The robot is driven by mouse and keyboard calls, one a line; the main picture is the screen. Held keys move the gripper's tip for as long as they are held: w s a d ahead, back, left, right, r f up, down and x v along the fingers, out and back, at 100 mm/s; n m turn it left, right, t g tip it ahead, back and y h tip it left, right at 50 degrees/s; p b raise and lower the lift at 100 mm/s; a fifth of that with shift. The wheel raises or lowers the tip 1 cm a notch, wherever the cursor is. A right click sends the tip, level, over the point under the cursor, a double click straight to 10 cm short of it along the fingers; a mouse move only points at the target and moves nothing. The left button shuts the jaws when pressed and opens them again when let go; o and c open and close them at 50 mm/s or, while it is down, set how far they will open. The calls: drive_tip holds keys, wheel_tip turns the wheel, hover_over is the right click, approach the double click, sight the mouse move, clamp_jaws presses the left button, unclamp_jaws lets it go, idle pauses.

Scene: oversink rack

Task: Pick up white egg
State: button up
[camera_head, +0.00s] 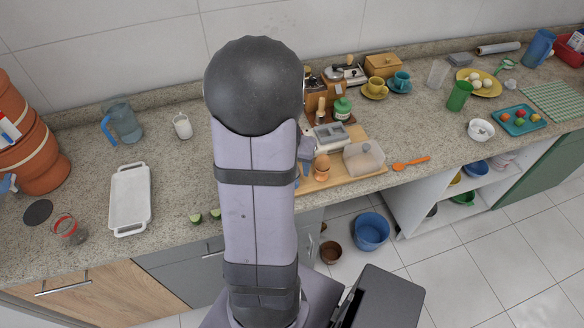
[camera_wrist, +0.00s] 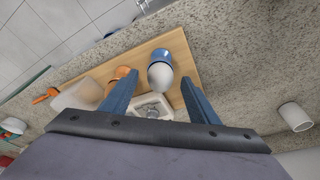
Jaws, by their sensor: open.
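The white egg (camera_wrist: 161,77) stands in a blue egg cup (camera_wrist: 161,54) on a wooden board (camera_wrist: 182,50) in the wrist view. My gripper (camera_wrist: 158,80) is open and empty. Its two blue fingers appear on either side of the egg in the picture, with visible space on both sides; I cannot tell how far above the egg they are. In the head view my arm hides the white egg and most of the gripper.
An orange egg cup (camera_wrist: 119,73) stands close to the blue cup; an egg (camera_head: 322,161) sits in it. A white tray (camera_head: 330,134) and a clear lidded box (camera_head: 364,158) are nearby. An orange spoon (camera_head: 411,163) lies to the right. Counter left of my arm has free room.

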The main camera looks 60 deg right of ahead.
drive_tip(key=shift+f, duration=0.2)
drive_tip(key=c, duration=1.1)
drive_tip(key=shift+d+r, duration=0.1)
drive_tip(key=shift+c, duration=0.2)
